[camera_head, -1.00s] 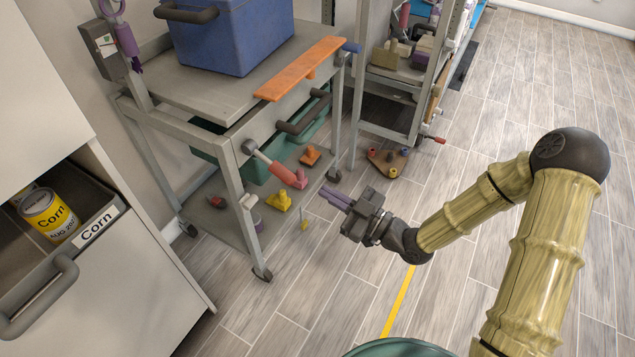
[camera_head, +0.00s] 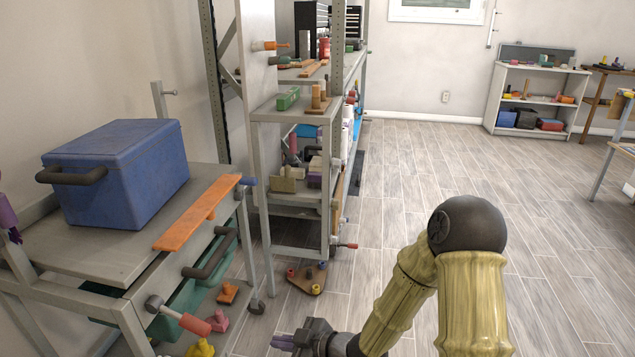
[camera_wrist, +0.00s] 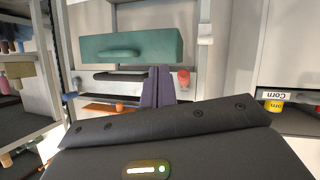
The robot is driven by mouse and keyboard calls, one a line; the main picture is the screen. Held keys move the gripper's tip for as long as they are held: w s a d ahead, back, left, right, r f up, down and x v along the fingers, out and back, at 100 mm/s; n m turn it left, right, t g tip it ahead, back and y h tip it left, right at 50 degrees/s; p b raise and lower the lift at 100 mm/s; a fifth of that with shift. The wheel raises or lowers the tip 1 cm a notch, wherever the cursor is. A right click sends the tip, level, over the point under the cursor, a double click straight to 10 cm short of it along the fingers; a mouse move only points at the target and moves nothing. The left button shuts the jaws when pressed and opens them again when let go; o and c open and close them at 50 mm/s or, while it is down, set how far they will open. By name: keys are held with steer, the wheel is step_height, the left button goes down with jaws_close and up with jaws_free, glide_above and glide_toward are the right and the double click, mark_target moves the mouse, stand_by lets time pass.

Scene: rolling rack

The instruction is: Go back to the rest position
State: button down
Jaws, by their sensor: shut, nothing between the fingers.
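My gripper (camera_head: 284,342) is low at the bottom of the head view, in front of the grey rolling rack (camera_head: 95,245) and to its right. Its purple fingers are together and empty, and they also show in the wrist view (camera_wrist: 157,85). My arm is bent, with its elbow at the right of the gripper in the head view. The rack carries a blue cooler box (camera_head: 125,175) and an orange board (camera_head: 198,213) on top. A green bin (camera_head: 175,300) hangs under its top and also shows in the wrist view (camera_wrist: 150,48).
A second shelf unit (camera_head: 262,160) stands behind the rack. A brown triangular base (camera_head: 306,280) with coloured pegs lies on the floor by it. A white shelf (camera_head: 545,95) stands at the far wall. The tiled floor (camera_head: 420,165) in the middle is clear.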

steer(key=d+r+m+h, duration=0.2)
steer(key=d+m+h, duration=0.6)
steer(key=d, duration=0.8)
steer(key=s+d+r+m+g+h, duration=0.35)
steer(key=s+d+r+m, duration=0.35)
steer(key=s, duration=0.4)
step_height(320, 180, up, 34)
steer(key=p, duration=3.5)
steer(key=shift+d+f+m+t, duration=0.2)
steer(key=shift+d+m+t, duration=0.05)
steer(key=shift+m+t, duration=0.1)
steer(key=shift+w+h, duration=0.1)
steer(key=shift+h, duration=0.15)
